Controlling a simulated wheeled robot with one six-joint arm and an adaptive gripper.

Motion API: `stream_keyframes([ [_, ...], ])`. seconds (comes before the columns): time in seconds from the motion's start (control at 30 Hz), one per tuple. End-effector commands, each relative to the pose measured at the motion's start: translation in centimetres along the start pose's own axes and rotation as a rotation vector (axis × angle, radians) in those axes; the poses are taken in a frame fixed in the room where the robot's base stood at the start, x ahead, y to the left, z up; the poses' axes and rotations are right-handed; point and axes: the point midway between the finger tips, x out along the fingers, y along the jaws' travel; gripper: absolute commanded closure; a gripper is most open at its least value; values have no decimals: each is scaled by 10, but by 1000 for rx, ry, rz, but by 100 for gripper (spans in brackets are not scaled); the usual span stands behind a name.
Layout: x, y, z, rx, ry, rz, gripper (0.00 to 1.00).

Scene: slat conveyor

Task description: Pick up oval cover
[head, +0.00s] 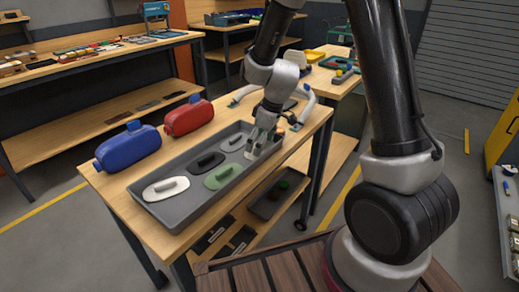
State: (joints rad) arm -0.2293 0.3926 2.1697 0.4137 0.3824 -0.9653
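Several oval covers with raised handles lie in a grey tray (170,219) on a wooden table. A white oval cover (152,193) is at the near left end. A green oval cover (227,181) and a black oval cover (198,167) lie in the middle. Another white oval cover (227,147) lies farther back. My gripper (257,150) points down at the tray's right end, close above or at a pale piece there. The gripper partly hides that piece. I cannot tell whether the fingers are open, shut or holding it.
A blue container (130,147) and a red container (189,117) stand behind the tray. A lower shelf holds a dark tray (265,204) and dark flat pieces. Other benches (60,75) with small parts stand behind.

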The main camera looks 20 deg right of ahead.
Motion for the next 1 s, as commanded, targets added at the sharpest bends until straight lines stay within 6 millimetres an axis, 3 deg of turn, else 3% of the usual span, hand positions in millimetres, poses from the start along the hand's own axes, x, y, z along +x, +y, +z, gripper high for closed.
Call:
stream_keyframes([
  [0.03, 0, 0, 0, 0, 0, 0, 37],
  [0.2, 0, 0, 0, 0, 0, 0, 65],
  [0.6, -6, 0, -2, -1, 1, 0, 66],
  [1.0, -80, 1, -23, -1, 3, 3, 66],
])
